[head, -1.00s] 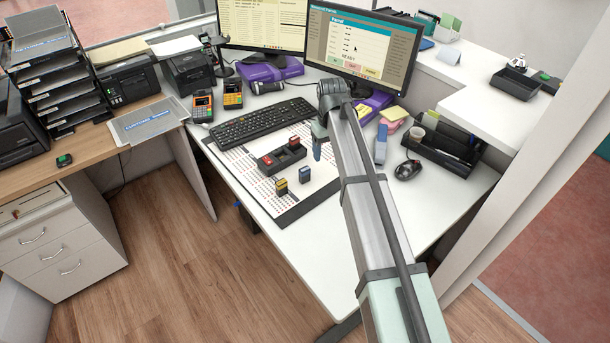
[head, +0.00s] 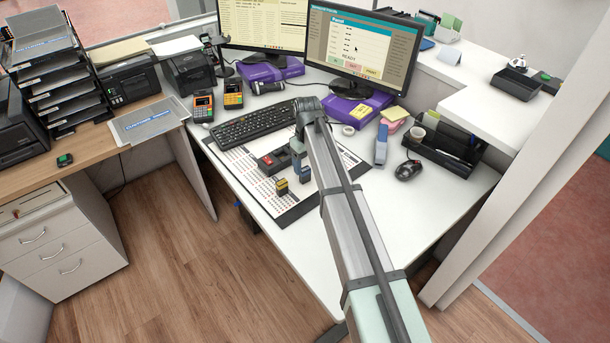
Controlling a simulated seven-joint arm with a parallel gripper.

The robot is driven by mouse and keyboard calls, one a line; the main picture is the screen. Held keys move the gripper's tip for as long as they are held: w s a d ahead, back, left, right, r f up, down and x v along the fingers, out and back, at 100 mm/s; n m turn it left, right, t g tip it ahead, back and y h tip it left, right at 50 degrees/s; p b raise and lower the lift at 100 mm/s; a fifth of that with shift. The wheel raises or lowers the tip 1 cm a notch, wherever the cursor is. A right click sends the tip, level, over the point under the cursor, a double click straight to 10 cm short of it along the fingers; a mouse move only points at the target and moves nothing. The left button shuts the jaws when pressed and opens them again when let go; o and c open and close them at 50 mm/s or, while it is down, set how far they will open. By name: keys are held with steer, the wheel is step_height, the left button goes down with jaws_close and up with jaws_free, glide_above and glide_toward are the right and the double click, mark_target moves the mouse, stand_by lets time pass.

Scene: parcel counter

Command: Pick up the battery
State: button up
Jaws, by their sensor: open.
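Two small upright blocks that look like batteries stand on the white printed mat (head: 262,194). One is dark with a yellow top (head: 281,188); the other is blue with a yellowish top (head: 305,176). Which one the task means cannot be told. A black holder (head: 268,166) with red blocks lies just behind them, its right part hidden by my gripper. My gripper (head: 298,160) is open, pointing down in front of the holder's right part, just above and behind the blue block in the picture. Its fingertips are small, and contact cannot be told.
A black keyboard (head: 255,125) lies behind the mat. A monitor (head: 364,48) and a purple box (head: 357,108) stand behind my arm. A mouse (head: 408,170) and a black organiser (head: 443,146) are at the right. The desk's front right is clear.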

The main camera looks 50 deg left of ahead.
mark_target(305, 169)
steer(key=shift+s+a+f, duration=0.1)
steer(key=shift+s+f, duration=0.05)
steer(key=shift+f, duration=1.2)
steer(key=shift+s+a+f, duration=0.1)
steer(key=shift+s+f, duration=0.05)
steer(key=shift+f, duration=1.15)
steer(key=shift+c, duration=0.4)
steer(key=c, duration=1)
